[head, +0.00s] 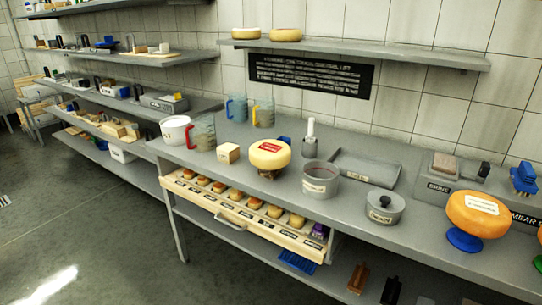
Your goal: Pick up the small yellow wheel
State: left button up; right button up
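A pale yellow wheel with a red label (269,154) sits raised on a small dark stand in the middle of the workbench. A larger orange wheel with a pale label (477,214) sits on a blue stand at the right end. Two pale yellow wheels, one on the left (246,33) and one on the right (286,35), lie on the upper wall shelf. Several small round yellow to brown pieces (236,194) lie in a row in the open drawer. Neither of my grippers shows in the head view.
The steel workbench (240,172) holds a pale block (229,153), a grey pot (321,179), a lidded pot (385,207), measuring jugs (202,133) and a white bucket (175,130). The open drawer (229,218) juts out below its front edge. Open floor lies at the left.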

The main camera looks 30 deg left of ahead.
aim_at(265, 154)
jog(key=u, duration=1.35)
jog(key=i+j+z, duration=0.1)
jog(key=z, duration=0.45)
jog(key=i+j+z, duration=0.2)
jog(key=j, duration=0.15)
jog(key=i+j+z, duration=0.2)
jog(key=j, duration=0.15)
jog(key=j+z, duration=0.2)
jog(key=j, duration=0.15)
jog(key=i+j+z, duration=0.2)
jog(key=j, duration=0.2)
jog(key=k, duration=0.1)
